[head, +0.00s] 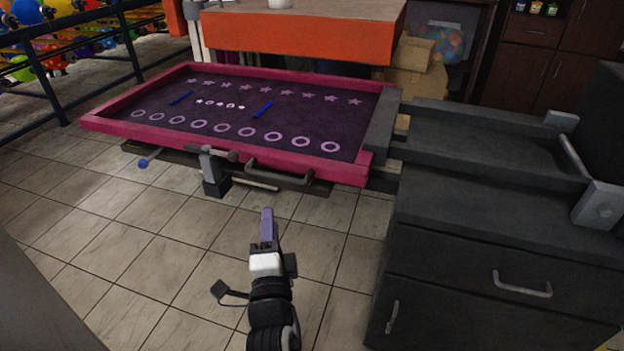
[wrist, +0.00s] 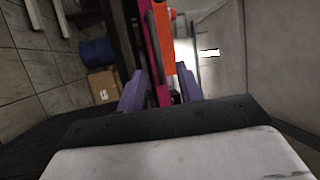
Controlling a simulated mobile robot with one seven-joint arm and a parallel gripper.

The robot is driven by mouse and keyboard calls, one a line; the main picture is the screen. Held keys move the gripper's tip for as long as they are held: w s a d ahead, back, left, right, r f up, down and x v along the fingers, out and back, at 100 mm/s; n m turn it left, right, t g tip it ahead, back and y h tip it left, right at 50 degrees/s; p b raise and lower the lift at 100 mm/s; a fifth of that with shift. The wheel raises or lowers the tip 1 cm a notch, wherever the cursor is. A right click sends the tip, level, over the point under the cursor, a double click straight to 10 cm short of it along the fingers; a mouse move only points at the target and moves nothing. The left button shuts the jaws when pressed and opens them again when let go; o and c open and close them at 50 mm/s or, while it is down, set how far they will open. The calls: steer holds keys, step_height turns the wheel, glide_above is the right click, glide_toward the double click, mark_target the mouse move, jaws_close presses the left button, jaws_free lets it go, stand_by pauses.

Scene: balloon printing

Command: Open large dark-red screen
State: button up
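The large screen (head: 240,115) has a dark-red to magenta frame and a dark purple mesh printed with stars and rings. It lies flat, low over the floor. A grey bar handle (head: 279,174) is fixed to its front edge, right of the middle. My gripper (head: 267,213) is in front of and below this handle, apart from it in the head view. In the wrist view its purple fingers (wrist: 161,70) are spread with nothing held between them. The magenta frame edge (wrist: 163,60) and the dark handle (wrist: 156,45) show beyond, between the fingertips.
A grey clamp post (head: 213,172) stands under the front edge, left of the handle. A dark cabinet with drawers (head: 490,270) stands to the right. An orange-sided table (head: 300,33) is behind the screen, a balloon rack (head: 70,45) at left. The tiled floor in front is clear.

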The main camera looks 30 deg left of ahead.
mark_target(274, 176)
steer(key=shift+m, duration=0.3)
steer(key=p+x, duration=0.1)
steer(key=x, duration=0.3)
steer(key=p+x, duration=0.1)
steer(key=x, duration=0.3)
steer(key=p+x, duration=0.2)
steer(key=x, duration=0.2)
steer(key=shift+w+d+f, duration=0.2)
steer(key=shift+w+f, duration=0.1)
steer(key=shift+f, duration=0.05)
steer(key=shift+w+a, duration=0.4)
steer(key=shift+w, duration=0.2)
steer(key=shift+c, duration=0.2)
jaws_close()
